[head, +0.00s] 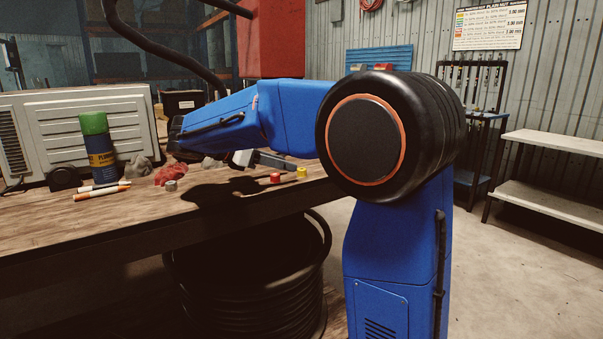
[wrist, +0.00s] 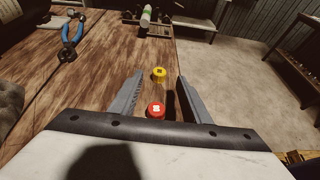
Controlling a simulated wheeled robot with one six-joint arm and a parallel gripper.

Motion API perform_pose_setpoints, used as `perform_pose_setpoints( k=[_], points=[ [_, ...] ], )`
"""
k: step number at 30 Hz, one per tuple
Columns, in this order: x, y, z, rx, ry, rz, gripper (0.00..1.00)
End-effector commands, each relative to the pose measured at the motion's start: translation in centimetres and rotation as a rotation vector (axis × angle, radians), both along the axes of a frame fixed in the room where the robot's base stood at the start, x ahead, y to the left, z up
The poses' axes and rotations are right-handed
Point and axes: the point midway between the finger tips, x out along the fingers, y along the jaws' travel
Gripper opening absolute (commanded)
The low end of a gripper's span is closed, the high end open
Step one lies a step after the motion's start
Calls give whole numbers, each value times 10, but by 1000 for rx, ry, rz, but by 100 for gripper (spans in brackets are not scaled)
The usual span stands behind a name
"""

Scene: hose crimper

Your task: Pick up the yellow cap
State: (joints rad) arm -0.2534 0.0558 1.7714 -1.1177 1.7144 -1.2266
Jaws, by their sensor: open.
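The yellow cap (head: 302,172) stands on the wooden workbench near its right end in the head view. In the wrist view the yellow cap (wrist: 159,74) lies just beyond the fingertips, roughly in line with the gap between them. A red cap (head: 276,178) stands beside it; in the wrist view the red cap (wrist: 156,109) shows between the fingers, nearer the palm. My gripper (wrist: 161,77) is open, and nothing is held between its fingers. In the head view my gripper (head: 277,160) is partly hidden by my arm, a little left of the yellow cap.
The workbench (head: 90,222) edge runs close to the caps' right in the wrist view. Blue-handled pliers (wrist: 72,35) lie at the wrist view's upper left.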

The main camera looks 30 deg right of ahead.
Motion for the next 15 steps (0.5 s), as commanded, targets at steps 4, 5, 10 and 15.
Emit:
perform_pose_setpoints(
  k=[4,5,10,15],
  points=[
    [-1,-9,-4,0,0,-1,43],
    [0,-10,-4,0,0,0,43],
    [-1,-18,-8,-1,0,-1,43],
    [-1,-38,-20,-1,1,-3,43]
  ],
)
